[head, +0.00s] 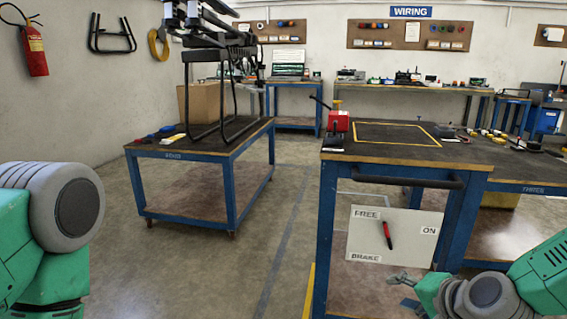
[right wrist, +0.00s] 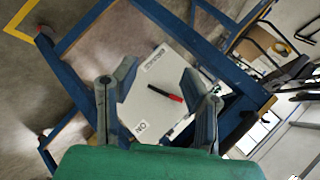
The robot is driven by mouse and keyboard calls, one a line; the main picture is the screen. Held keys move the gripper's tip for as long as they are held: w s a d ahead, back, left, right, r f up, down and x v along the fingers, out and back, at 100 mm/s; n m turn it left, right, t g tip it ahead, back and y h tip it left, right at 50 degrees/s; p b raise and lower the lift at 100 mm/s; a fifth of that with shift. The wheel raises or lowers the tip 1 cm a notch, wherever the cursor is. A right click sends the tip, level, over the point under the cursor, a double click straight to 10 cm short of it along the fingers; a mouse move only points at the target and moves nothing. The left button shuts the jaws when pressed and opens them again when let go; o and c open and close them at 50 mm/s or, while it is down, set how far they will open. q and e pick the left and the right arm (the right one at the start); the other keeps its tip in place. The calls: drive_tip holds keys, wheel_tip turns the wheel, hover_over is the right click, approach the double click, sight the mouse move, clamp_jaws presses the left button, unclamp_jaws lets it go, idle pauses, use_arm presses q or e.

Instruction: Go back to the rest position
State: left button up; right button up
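My right gripper (head: 398,291) is low at the right in the head view, in front of the blue cart and below its white panel. In the right wrist view my right gripper (right wrist: 160,72) has its two grey fingers spread apart with nothing between them. Beyond them is the white panel (right wrist: 176,62) with a red lever (right wrist: 166,93). In the head view the white panel (head: 410,245) reads FREE, ON and BRAKE, and the red lever (head: 387,235) stands nearly upright. My left arm shows at the left edge; its gripper is out of view.
The right cart (head: 480,160) has a black handle bar (head: 405,181) and a red device (head: 338,127) on top. A left cart (head: 190,148) carries a drone (head: 205,42) with black legs and a cardboard box (head: 200,102). Open floor (head: 285,215) lies between the carts.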

drive_tip(key=s+a+f+n+g+p, duration=0.2)
drive_tip(key=s+f+n+g+p, duration=0.15)
drive_tip(key=s+f, duration=0.6)
drive_tip(key=s+d+f+n+g+h+p, duration=0.1)
drive_tip(key=s+n+g, duration=0.1)
drive_tip(key=s, duration=0.5)
drive_tip(key=s+d+f+n+g+h+p, duration=0.1)
drive_tip(key=s+d+n, duration=0.1)
drive_tip(key=s, duration=0.5)
drive_tip(key=s+d+f+n+g+h+p, duration=0.1)
drive_tip(key=s+d+n+g, duration=0.1)
drive_tip(key=s, duration=0.6)
drive_tip(key=shift+n+g+h, duration=0.3)
drive_tip(key=shift+n+g, duration=0.05)
drive_tip(key=shift+n, duration=0.4)
drive_tip(key=shift+w+f, duration=0.1)
drive_tip(key=shift+w, duration=0.05)
